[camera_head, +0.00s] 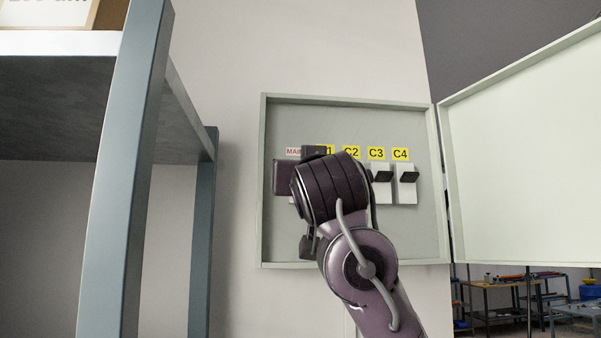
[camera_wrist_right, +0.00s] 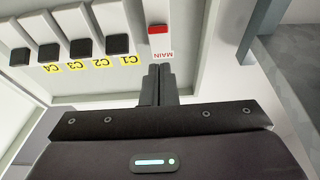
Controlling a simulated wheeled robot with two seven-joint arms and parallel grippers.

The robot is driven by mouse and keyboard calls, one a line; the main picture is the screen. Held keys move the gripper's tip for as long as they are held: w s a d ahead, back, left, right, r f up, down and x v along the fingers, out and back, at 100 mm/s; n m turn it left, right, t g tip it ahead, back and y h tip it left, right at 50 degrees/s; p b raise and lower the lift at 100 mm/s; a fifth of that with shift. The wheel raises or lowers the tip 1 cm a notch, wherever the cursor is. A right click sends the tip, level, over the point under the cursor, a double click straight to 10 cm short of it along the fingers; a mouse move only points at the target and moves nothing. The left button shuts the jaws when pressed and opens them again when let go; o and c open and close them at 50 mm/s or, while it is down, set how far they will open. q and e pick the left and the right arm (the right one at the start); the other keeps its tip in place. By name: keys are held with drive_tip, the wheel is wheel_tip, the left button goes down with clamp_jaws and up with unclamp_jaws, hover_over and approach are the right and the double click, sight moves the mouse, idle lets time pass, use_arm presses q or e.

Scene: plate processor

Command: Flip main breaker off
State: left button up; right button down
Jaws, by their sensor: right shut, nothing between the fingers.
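The electrical panel (camera_head: 350,259) is an open grey box on the wall. The main breaker has a red lever (camera_wrist_right: 158,30), seen upside down in the right wrist view, near its MAIN label (camera_wrist_right: 167,54). In the head view the MAIN label (camera_head: 293,152) shows partly, and my right arm hides the main breaker. My right gripper (camera_wrist_right: 158,70) is shut and empty, its fingertips close to the MAIN label on the label side of the red lever. I cannot tell whether they touch the panel. My left gripper is out of view.
Breakers with black levers stand beside the main one, including C3 (camera_head: 383,176) and C4 (camera_head: 408,176). The panel door (camera_head: 525,150) is swung open to the right. A shelf rack with a blue-grey post (camera_head: 125,180) stands at the left.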

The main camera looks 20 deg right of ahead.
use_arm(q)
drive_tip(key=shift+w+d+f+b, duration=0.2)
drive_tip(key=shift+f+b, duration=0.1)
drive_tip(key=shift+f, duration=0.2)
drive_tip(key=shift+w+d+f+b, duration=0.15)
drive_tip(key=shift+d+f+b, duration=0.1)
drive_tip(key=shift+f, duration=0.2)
use_arm(e)
drive_tip(key=s+f, duration=0.1)
drive_tip(key=s+a+f, duration=0.1)
drive_tip(key=shift+s+a, duration=0.1)
drive_tip(key=shift+s, duration=0.3)
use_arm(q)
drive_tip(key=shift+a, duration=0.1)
use_arm(e)
drive_tip(key=shift+s+a+r, duration=0.1)
drive_tip(key=shift+s, duration=0.05)
